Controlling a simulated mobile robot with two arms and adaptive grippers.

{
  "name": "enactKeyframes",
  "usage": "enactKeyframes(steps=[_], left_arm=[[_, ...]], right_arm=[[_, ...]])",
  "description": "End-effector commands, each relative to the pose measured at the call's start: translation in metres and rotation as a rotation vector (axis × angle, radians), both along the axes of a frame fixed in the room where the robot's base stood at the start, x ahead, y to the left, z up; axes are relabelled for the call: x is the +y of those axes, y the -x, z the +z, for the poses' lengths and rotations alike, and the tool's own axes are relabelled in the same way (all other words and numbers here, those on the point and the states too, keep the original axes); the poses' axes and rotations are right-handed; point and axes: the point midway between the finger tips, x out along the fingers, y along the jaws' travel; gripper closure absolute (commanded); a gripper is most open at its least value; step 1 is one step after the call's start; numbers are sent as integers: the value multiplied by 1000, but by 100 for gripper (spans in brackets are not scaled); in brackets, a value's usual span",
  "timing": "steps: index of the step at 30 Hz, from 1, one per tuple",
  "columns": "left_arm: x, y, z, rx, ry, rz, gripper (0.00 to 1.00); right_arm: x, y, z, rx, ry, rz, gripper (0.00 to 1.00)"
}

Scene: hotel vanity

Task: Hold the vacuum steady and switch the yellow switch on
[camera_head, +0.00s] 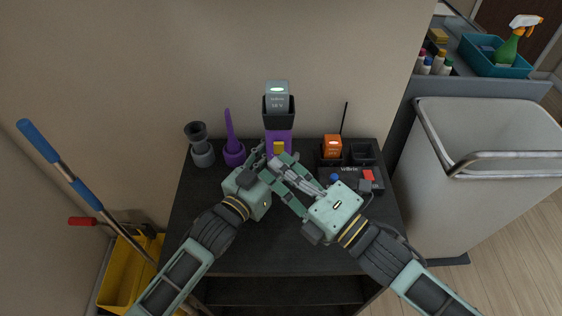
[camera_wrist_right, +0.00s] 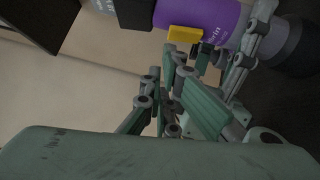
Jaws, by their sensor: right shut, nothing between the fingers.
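The handheld vacuum (camera_head: 280,125) stands upright at the back middle of the dark cabinet top, with a grey and black upper part and a purple body. Its yellow switch (camera_head: 279,147) is on the front of the purple body. The switch also shows in the right wrist view (camera_wrist_right: 185,34). My right gripper (camera_head: 273,163) is shut and empty, its tips close below the switch; contact cannot be told. My left gripper (camera_head: 261,156) is at the vacuum's lower left, partly overlapped by the right fingers. Whether it grips the body is hidden.
A grey nozzle (camera_head: 202,152) and a purple crevice tool (camera_head: 232,145) stand left of the vacuum. A charging dock with an orange battery (camera_head: 332,146) is at right. A large bin (camera_head: 480,150) stands right of the cabinet (camera_head: 280,258), whose front top is clear.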

Motion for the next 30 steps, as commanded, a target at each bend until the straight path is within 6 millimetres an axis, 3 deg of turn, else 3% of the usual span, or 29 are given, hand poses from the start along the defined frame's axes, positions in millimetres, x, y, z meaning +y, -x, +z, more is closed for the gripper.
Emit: enactKeyframes(steps=[6, 30], left_arm=[[0, 0, 0, 0, 0, 0, 99], [0, 0, 0, 1, 1, 0, 99]], right_arm=[[0, -13, 2, 0, 0, 0, 100], [0, -22, 9, 107, 0, 1, 100]])
